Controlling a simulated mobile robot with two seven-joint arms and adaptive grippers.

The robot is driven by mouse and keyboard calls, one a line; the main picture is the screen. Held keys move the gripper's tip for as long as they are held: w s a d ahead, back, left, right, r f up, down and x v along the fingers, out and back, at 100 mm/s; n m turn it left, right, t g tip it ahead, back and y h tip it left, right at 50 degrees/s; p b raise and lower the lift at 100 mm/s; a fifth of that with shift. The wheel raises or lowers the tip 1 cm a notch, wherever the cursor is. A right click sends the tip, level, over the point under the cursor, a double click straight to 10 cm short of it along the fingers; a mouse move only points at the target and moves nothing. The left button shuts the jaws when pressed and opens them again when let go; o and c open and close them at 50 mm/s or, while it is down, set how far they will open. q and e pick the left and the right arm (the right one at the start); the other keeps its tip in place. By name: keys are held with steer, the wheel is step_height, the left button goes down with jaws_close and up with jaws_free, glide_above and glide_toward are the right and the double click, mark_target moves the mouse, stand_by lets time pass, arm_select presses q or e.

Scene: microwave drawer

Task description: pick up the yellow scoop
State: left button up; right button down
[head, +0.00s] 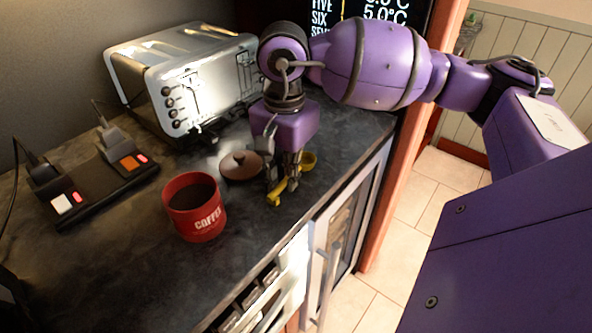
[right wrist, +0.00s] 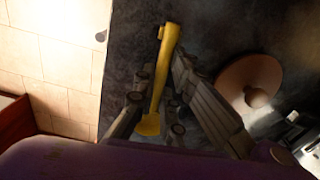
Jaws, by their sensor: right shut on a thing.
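The yellow scoop (head: 307,161) is at my right gripper (head: 285,184), over the dark countertop near its front edge. Its bowl shows to the right of the fingers and its handle end shows to the left and below them. In the right wrist view the scoop (right wrist: 165,62) runs lengthwise between the fingers of the right gripper (right wrist: 160,98), which is shut on it. The gripper points down. I cannot tell whether the scoop touches the counter. My left gripper is not in view.
A red coffee canister (head: 194,212) stands to the left of the gripper. A brown round lid (head: 241,165) lies close beside the fingers; it also shows in the right wrist view (right wrist: 249,80). A silver toaster (head: 180,75) and a black charging strip (head: 98,190) stand behind.

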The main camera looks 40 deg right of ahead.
steer(key=shift+r, duration=0.1)
steer(key=shift+r, duration=0.45)
step_height(320, 180, up, 3)
steer(key=shift+s+a+f, duration=0.1)
steer(key=shift+f, duration=0.1)
steer(key=s+a+r, duration=0.6)
steer(key=s+r, duration=0.3)
steer(key=s, duration=0.3)
steer(key=shift+a+r, duration=0.2)
steer(key=shift+a, duration=0.15)
